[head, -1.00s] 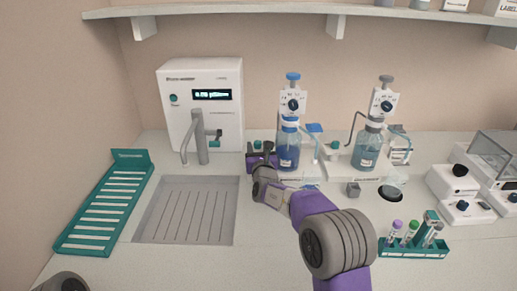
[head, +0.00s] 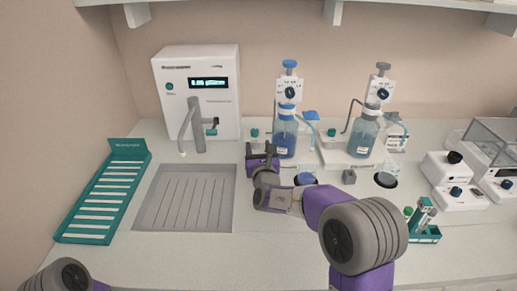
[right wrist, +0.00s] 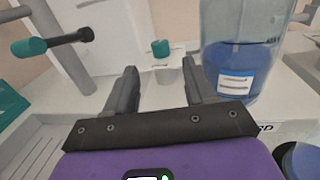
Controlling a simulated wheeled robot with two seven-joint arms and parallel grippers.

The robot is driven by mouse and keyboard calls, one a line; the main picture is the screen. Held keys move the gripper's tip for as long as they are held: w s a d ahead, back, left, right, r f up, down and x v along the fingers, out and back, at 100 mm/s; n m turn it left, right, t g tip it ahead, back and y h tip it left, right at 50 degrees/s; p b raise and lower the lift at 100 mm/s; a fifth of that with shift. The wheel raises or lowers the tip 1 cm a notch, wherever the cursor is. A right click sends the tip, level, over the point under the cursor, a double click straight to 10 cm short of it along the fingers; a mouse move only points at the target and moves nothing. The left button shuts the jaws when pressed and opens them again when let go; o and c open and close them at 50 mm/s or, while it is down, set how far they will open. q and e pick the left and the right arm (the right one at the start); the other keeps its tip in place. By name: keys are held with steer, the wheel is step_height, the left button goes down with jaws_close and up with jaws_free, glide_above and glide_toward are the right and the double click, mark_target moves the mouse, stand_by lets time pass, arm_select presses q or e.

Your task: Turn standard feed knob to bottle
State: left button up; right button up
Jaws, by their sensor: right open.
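A small teal knob (head: 254,133) sits on a white base left of the blue-liquid bottle (head: 284,137). It also shows in the right wrist view (right wrist: 160,48), beyond and between my fingertips, apart from them. A second teal knob (head: 332,132) is left of the other dispenser bottle (head: 363,137). I cannot read which knob is the standard feed one, nor its marked positions. My right gripper (head: 262,149) is open and empty in front of the first knob; its fingers (right wrist: 160,72) point toward it. My left gripper is out of view; only part of my left arm shows.
A white machine (head: 200,92) with a spout and tap stands behind a grey drain tray (head: 187,200). A teal rack (head: 104,203) lies at left. The shelf (head: 230,3) runs above.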

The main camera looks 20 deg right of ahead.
mark_target(253, 134)
steer(key=shift+s, duration=0.25)
steer(key=w+m+h+p, duration=0.1)
steer(key=p, duration=0.1)
steer(key=w+a+m+g+h+p, duration=0.1)
steer(key=p, duration=0.2)
steer(key=w+m+h+p, duration=0.1)
steer(key=h+p, duration=0.1)
steer(key=shift+w+a+r, duration=0.15)
steer(key=shift+a, duration=0.15)
steer(key=a+m+g+h+p, duration=0.1)
steer(key=p, duration=0.2)
steer(key=a+m+g+h+p, duration=0.1)
steer(key=h+p, duration=0.1)
steer(key=shift+p, duration=0.4)
steer(key=shift+a+m+g+h+p, duration=0.35)
steer(key=shift+m+h+p, duration=0.2)
steer(key=shift+h, duration=0.15)
steer(key=shift+w+d+f, duration=0.2)
steer(key=shift+d+f, duration=0.05)
steer(key=shift+d, duration=0.1)
steer(key=x, duration=0.6)
steer(key=shift+w+d+b, duration=0.15)
steer(key=shift+w+b, duration=0.05)
steer(key=shift+b, duration=0.2)
steer(key=shift+r, duration=0.1)
steer(key=shift+c, duration=0.4)
